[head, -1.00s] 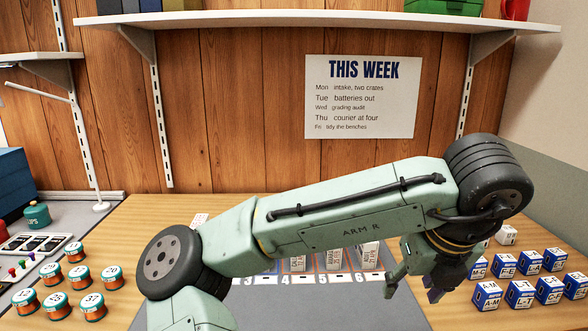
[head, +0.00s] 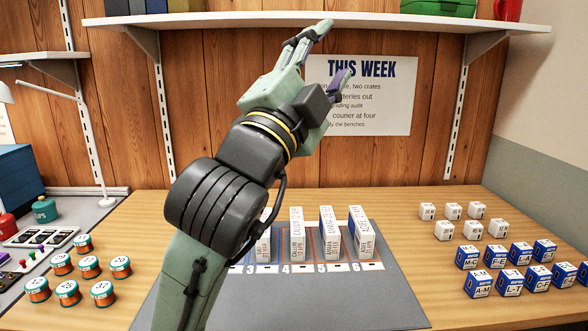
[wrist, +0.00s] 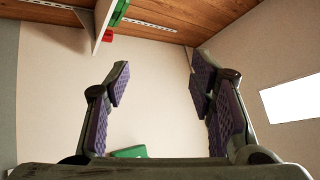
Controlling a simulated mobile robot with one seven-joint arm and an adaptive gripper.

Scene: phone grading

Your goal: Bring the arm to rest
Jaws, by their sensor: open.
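My gripper (head: 335,55) is raised in front of the wooden back wall, with its fingers pointing up and to the right, partly over the wall notice. Its fingers are spread apart and nothing is between them. In the wrist view my gripper (wrist: 160,90) shows two purple-padded fingers wide apart, with a pale wall behind. My arm rises from the bottom of the head view and hides part of the grey mat (head: 385,295) and the left end of its numbered row.
Labelled upright boxes (head: 326,235) stand on the mat's numbered slots. Blue-and-white boxes (head: 509,282) and small white boxes (head: 452,211) stand at right. Orange-and-teal tins (head: 67,292) stand at left. A shelf (head: 300,20) runs above, close to my fingertips. A notice (head: 390,95) hangs behind.

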